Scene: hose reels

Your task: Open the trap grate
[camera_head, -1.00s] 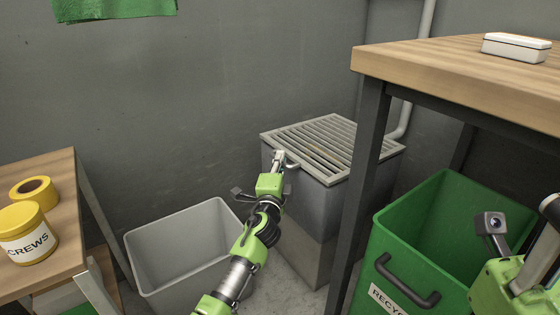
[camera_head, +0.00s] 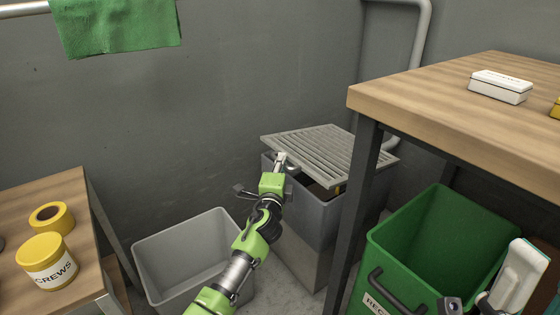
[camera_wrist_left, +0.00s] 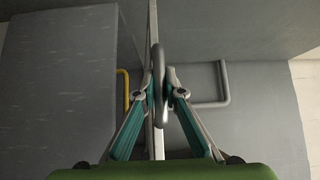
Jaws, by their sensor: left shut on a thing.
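The trap grate (camera_head: 325,150) is a grey slatted lid on the grey metal trap box (camera_head: 305,212). Its near edge is raised off the box, and a dark gap shows beneath it. My left gripper (camera_head: 281,160) is at the grate's near left, shut on the small curved handle (camera_head: 293,169). In the left wrist view the fingers (camera_wrist_left: 160,92) close on the handle (camera_wrist_left: 158,70), and the grate (camera_wrist_left: 152,25) appears nearly edge-on. A yellow thing (camera_head: 339,188) shows in the gap.
A wooden table (camera_head: 440,110) with a white box (camera_head: 501,86) stands close to the right of the trap. A green recycling bin (camera_head: 440,240) is below it. A grey bin (camera_head: 190,258) stands left of my left arm. A left table (camera_head: 75,200) holds a screws jar (camera_head: 46,262) and yellow tape (camera_head: 52,216).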

